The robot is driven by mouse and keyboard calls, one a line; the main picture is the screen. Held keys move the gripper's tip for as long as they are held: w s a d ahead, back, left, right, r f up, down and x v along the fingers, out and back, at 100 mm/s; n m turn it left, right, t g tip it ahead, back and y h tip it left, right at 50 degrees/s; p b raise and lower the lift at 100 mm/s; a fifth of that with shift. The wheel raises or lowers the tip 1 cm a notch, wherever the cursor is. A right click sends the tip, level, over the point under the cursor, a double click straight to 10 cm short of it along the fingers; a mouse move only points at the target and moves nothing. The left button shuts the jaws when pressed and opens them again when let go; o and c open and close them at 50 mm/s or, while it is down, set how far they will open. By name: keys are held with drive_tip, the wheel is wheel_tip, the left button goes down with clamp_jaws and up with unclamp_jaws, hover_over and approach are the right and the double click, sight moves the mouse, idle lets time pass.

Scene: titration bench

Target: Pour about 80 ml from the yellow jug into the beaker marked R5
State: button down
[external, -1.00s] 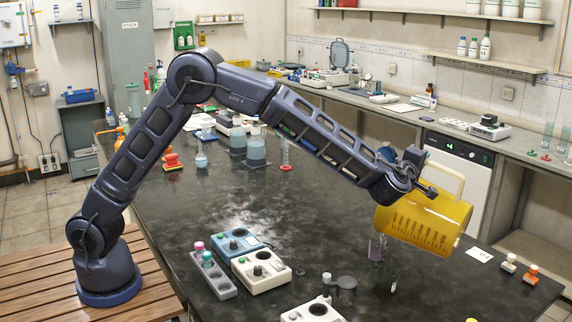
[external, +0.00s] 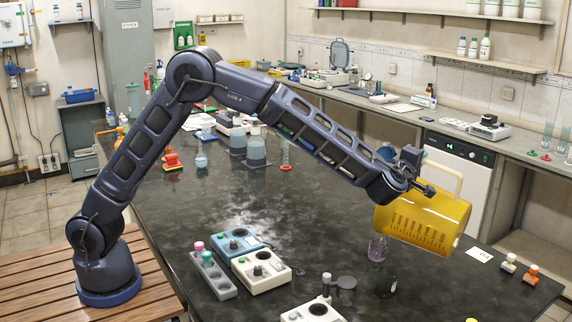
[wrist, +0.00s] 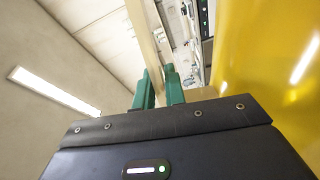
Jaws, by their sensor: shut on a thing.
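The yellow jug (external: 425,225) is a large cylinder with dark scale marks and a pale handle (external: 449,178). It is tipped onto its side above the bench, its left end over a small clear beaker (external: 377,250) with a purplish tint. My gripper (external: 428,190) is shut on the jug at its upper side. In the wrist view, my green fingers (wrist: 158,90) close on the pale handle, and the yellow wall fills the right. A second small, dark glass vessel (external: 387,284) stands just in front of the beaker. No R5 mark is readable, and I cannot see a stream.
A white label card (external: 480,254) and two small bottles (external: 520,269) lie right of the jug. Instrument boxes (external: 262,271) and a grey rack (external: 212,274) stand at front left. Flasks (external: 256,150) stand farther back. The middle of the black bench (external: 300,215) is clear.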

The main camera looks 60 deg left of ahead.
drive_tip(key=shift+s+a, duration=0.1)
drive_tip(key=shift+a, duration=0.2)
idle(0.5)
idle(0.4)
